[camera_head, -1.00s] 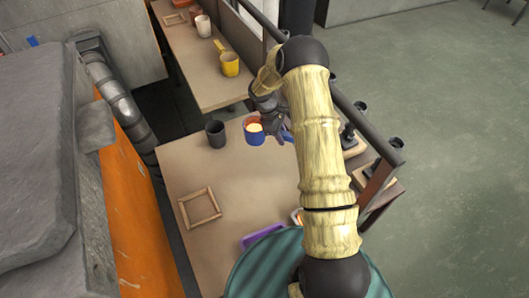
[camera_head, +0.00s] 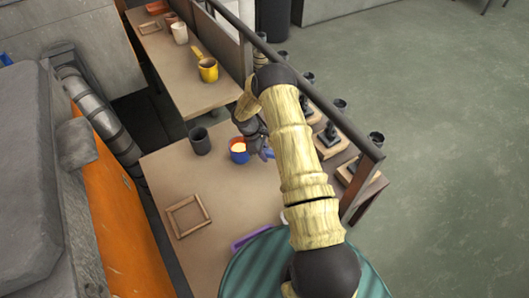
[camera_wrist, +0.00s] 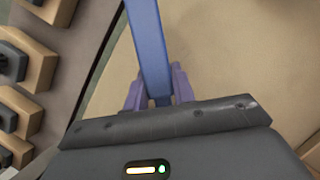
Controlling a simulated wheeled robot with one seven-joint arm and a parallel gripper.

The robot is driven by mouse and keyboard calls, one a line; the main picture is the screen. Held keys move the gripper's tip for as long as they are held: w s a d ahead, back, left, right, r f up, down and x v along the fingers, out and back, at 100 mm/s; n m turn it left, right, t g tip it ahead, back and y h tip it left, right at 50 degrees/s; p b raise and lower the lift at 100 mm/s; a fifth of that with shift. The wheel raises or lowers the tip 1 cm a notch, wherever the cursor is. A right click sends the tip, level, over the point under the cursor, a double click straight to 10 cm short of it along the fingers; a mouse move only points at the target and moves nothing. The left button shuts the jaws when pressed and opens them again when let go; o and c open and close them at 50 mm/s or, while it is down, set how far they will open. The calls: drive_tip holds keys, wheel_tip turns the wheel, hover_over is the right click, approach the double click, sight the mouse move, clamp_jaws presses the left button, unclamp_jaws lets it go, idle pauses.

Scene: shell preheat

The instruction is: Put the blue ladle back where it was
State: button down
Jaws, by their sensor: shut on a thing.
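The blue ladle (camera_head: 239,157) is in my gripper (camera_head: 266,152) over the near table, at its far end. Its cup has an orange rim or inside and holds something cream-coloured. In the wrist view its straight blue handle (camera_wrist: 148,45) runs up from between my purple fingers (camera_wrist: 160,92), which are shut on it. The cup is out of the wrist view. I cannot tell whether it touches the table. A bare wooden frame (camera_head: 170,220) lies on the near table at the left.
A dark grey cup (camera_head: 200,141) stands left of the ladle. A purple thing (camera_head: 248,239) is at the near edge, partly hidden. The far table holds a yellow ladle (camera_head: 208,70), a white cup (camera_head: 180,34) and another wooden frame (camera_head: 149,28). A dark rail (camera_head: 330,120) runs along the right.

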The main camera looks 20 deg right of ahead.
drive_tip(key=shift+f, duration=0.15)
drive_tip(key=c, duration=1.2)
unclamp_jaws()
drive_tip(key=shift+o, duration=0.2)
drive_tip(key=b+v, duration=0.1)
drive_tip(key=v, duration=1)
drive_tip(key=shift+a+r, duration=0.15)
drive_tip(key=shift+r, duration=0.2)
drive_tip(key=shift+w+r, duration=0.1)
drive_tip(key=shift+r, duration=0.15)
